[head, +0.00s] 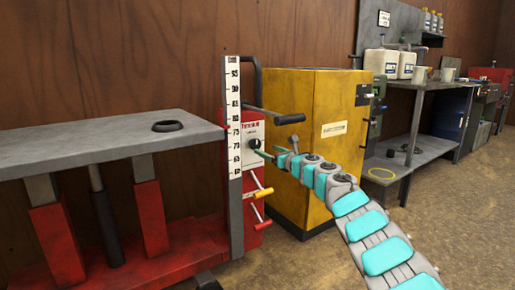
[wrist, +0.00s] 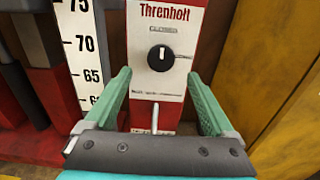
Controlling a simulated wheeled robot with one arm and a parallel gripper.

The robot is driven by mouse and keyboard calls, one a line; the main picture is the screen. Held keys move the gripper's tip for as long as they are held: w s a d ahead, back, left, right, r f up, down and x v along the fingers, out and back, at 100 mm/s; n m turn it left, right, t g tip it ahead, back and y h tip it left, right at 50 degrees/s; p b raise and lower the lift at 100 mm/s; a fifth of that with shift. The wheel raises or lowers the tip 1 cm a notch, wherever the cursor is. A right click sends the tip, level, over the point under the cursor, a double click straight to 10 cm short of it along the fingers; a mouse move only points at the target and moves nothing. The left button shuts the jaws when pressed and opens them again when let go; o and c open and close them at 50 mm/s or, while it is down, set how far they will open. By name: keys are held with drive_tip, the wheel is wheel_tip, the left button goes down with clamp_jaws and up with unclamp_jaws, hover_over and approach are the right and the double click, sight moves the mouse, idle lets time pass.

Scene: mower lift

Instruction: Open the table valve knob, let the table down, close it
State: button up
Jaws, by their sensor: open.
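The black valve knob (wrist: 160,58) sits on the white panel of the red post (head: 255,180); it also shows in the head view (head: 254,143). Its white mark points up, toward a small label that seems to read CLOSED. A label to its right is too small to read. My gripper (wrist: 157,77) is open and empty, its green fingers left and right of the panel, with the knob between them in the picture, apart from it. In the head view my gripper (head: 266,153) is close to the knob. The grey lift table (head: 90,142) stands raised, its top near 75 on the scale (head: 234,120).
A black ring (head: 167,125) lies on the table. Levers with yellow (head: 263,193) and red-and-white grips stick out below the knob. A black handle bar (head: 275,115) juts out above it. A yellow cabinet (head: 310,150) stands close on the right. A workbench (head: 425,86) is farther right.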

sight(257, 145)
drive_tip(key=shift+p+x, duration=1.25)
drive_tip(key=shift+x, duration=1.95)
drive_tip(key=shift+w+a, duration=0.2)
drive_tip(key=shift+w, duration=0.25)
drive_tip(key=shift+c, duration=0.3)
drive_tip(key=c, duration=1.3)
drive_tip(key=shift+f, duration=0.1)
